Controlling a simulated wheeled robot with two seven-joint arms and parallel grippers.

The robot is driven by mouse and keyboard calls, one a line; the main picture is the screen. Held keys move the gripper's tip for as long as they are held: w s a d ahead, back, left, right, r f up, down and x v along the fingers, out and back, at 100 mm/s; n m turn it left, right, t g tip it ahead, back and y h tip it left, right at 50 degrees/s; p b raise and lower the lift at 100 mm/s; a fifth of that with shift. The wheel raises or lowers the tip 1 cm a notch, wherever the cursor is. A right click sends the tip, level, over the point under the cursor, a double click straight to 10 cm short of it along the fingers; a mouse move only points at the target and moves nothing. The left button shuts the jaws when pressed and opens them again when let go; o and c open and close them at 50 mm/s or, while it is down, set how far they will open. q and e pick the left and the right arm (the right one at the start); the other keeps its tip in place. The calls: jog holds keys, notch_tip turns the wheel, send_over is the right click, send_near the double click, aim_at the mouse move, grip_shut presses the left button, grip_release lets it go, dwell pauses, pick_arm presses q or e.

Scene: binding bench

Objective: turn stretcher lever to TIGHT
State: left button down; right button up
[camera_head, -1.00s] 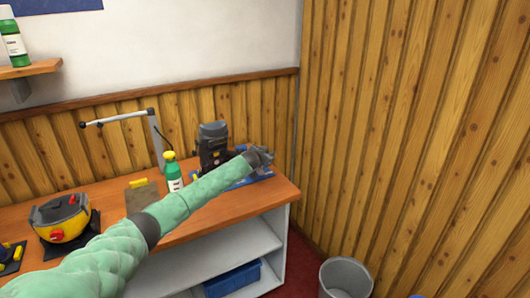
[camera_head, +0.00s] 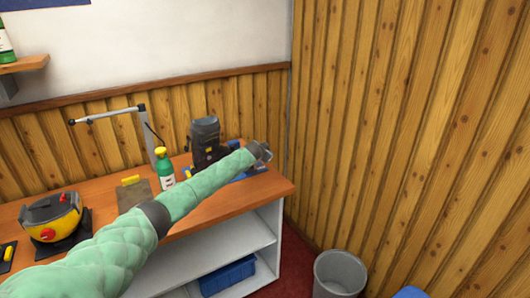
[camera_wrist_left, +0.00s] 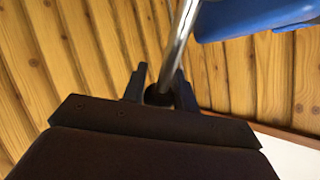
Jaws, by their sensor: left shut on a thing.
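A metal lever rod (camera_wrist_left: 182,40) runs down between the fingers of my left gripper (camera_wrist_left: 160,88) in the left wrist view, its dark end between them. The gripper is shut on it. In the head view my left gripper (camera_head: 263,152) is at the bench's right end, above a blue base (camera_head: 248,173). The rod is too small to make out there, and my forearm hides part of the base. A blue part (camera_wrist_left: 255,16) is close beside the rod in the wrist view. I cannot read any TIGHT mark. My right gripper is not in view.
A dark machine (camera_head: 205,137) stands behind my forearm. A green bottle (camera_head: 165,170), a lamp arm (camera_head: 148,130) and a yellow-and-black device (camera_head: 54,218) are on the wooden bench (camera_head: 275,192). A wood-panelled wall (camera_head: 400,130) is to the right; a grey bin (camera_head: 338,275) stands below.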

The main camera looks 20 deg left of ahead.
pick_arm(q)
jog(key=shift+s+d+f, duration=0.15)
jog(key=shift+d+f, duration=0.1)
jog(key=shift+f, duration=0.4)
jog(key=c, duration=1.2)
grip_release()
jog(key=shift+c, duration=0.2)
jog(key=shift+o, duration=0.7)
jog(key=shift+a+r, duration=0.1)
jog(key=shift+r, duration=0.25)
